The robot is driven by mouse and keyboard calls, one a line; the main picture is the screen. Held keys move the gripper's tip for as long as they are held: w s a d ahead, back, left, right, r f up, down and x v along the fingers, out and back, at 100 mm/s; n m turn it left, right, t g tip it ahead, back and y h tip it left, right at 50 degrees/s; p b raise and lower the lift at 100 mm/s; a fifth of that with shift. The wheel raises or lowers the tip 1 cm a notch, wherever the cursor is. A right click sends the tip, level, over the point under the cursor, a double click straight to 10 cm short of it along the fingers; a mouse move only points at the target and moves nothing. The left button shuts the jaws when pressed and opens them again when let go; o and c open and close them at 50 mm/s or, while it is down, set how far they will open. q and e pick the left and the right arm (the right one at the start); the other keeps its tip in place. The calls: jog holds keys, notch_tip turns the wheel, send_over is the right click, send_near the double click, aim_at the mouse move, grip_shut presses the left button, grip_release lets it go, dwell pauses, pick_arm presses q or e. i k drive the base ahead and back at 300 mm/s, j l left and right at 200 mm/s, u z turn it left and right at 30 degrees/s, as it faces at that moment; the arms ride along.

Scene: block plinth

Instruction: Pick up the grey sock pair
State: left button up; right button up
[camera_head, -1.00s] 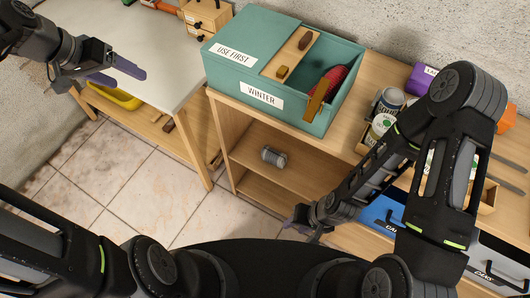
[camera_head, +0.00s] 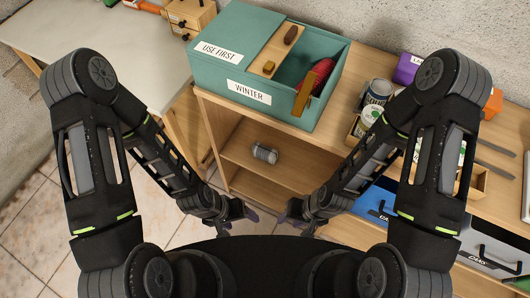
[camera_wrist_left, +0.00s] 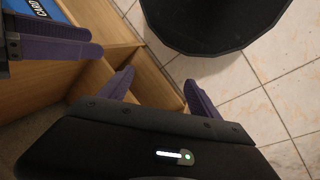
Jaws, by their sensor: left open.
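The grey sock pair (camera_head: 264,153), a small grey roll, lies on the middle shelf of the wooden cabinet (camera_head: 262,184), under the teal box. My left gripper (camera_head: 240,224) hangs below and to the left of it in the head view, apart from it. In the left wrist view this gripper (camera_wrist_left: 160,88) shows two purple fingers spread wide with nothing between them; the sock pair is not visible there. My right gripper (camera_head: 297,222) is near the cabinet front, right of the left one. Its purple fingers also show in the left wrist view (camera_wrist_left: 50,40), but their opening is unclear.
The teal box (camera_head: 220,78) labelled WINTER stands on the cabinet top, holding a red item (camera_head: 320,72). Cans (camera_head: 378,92) stand to its right. Blue (camera_head: 372,203) and grey (camera_head: 490,248) bins are low right. A white table (camera_head: 95,35) is at left. Tiled floor is open below.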

aim_at(271, 155)
jog(key=z, duration=1.25)
jog(key=k+z, duration=0.3)
jog(key=k, duration=0.2)
